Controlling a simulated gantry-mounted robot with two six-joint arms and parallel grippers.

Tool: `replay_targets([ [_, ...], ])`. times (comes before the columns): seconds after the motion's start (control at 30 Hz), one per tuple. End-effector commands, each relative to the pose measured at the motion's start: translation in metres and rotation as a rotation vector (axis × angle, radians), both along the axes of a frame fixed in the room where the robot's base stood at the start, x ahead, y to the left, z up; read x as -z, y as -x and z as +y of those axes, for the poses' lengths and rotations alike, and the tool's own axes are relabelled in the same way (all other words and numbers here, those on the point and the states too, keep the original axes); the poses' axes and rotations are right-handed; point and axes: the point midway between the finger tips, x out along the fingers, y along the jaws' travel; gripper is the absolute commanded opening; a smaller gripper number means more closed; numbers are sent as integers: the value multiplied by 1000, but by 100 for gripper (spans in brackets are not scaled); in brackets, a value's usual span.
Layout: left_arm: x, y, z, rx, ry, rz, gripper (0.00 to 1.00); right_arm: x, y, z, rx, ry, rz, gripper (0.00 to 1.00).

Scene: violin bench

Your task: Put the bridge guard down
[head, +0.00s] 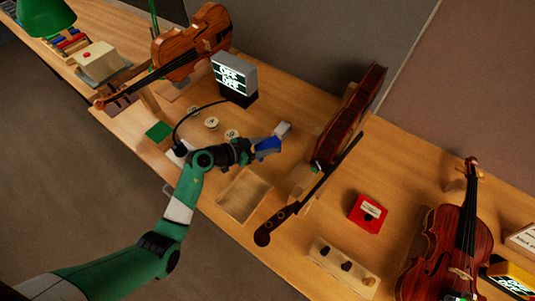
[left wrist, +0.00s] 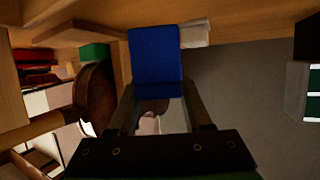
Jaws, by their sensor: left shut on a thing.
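My left gripper (head: 256,148) is shut on a blue block-shaped piece, the bridge guard (head: 267,146), above the middle of the bench. In the left wrist view the bridge guard (left wrist: 154,58) sits between the two fingers (left wrist: 158,98) and extends beyond them. A small white block (head: 283,129) shows just past the guard; it also shows beside it in the left wrist view (left wrist: 195,33). I cannot tell whether the two touch. My right gripper is not in view.
A shallow wooden tray (head: 226,204) lies just below my gripper. A display box (head: 235,75) and several round pots stand behind. A red box (head: 367,213) is farther right.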

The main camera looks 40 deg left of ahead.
Motion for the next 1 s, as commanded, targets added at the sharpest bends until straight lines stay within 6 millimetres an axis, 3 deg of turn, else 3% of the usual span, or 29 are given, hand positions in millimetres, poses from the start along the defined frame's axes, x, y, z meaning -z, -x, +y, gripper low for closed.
replay_targets([
  [0.13,9,-4,4,-2,2,-1,0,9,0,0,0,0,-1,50],
  [0.3,39,-3,4,-1,2,0,0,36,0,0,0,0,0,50],
  [0.67,37,-3,3,0,1,1,0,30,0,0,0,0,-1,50],
  [0.7,38,-3,3,0,1,1,53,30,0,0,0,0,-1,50],
  [0.87,38,-3,3,0,1,0,79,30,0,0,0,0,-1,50],
  [1.0,38,-3,3,0,1,0,79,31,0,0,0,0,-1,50],
])
